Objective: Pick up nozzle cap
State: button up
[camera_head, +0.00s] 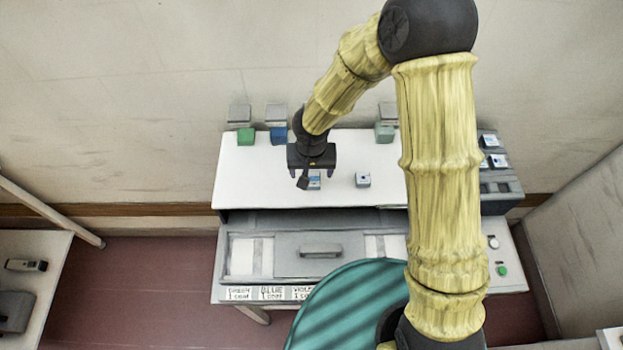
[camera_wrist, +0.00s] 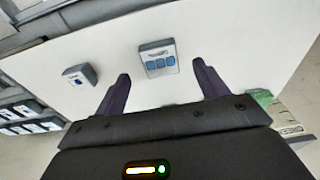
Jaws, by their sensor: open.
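My gripper (camera_head: 313,173) is open and empty, pointing down over the white worktop. In the wrist view its two dark fingers (camera_wrist: 163,84) stand wide apart. A small grey block with blue squares on its pale top (camera_wrist: 158,59) lies ahead of and between the fingertips, not held; in the head view the block (camera_head: 315,181) is partly hidden by my gripper. A smaller grey cube with a pale top and dark blue mark (camera_head: 362,180) sits to its right in the head view; it shows at left in the wrist view (camera_wrist: 79,75). I cannot tell which is the nozzle cap.
Green (camera_head: 245,136), blue (camera_head: 278,135) and grey-green (camera_head: 384,133) blocks stand along the worktop's (camera_head: 240,180) back edge. A dark rack (camera_head: 497,178) is at right. A handled drawer front (camera_head: 321,251) lies in front. Worktop left of my gripper is clear.

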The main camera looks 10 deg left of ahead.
aim_at(311, 177)
jog(key=shift+w+a+f+p, duration=0.1)
jog(key=shift+w+f+p, duration=0.1)
jog(key=shift+f, duration=0.8)
jog(key=shift+w+f+p, duration=0.15)
jog(key=shift+f+p, duration=0.05)
jog(key=shift+f, duration=0.75)
jog(key=c, duration=1.1)
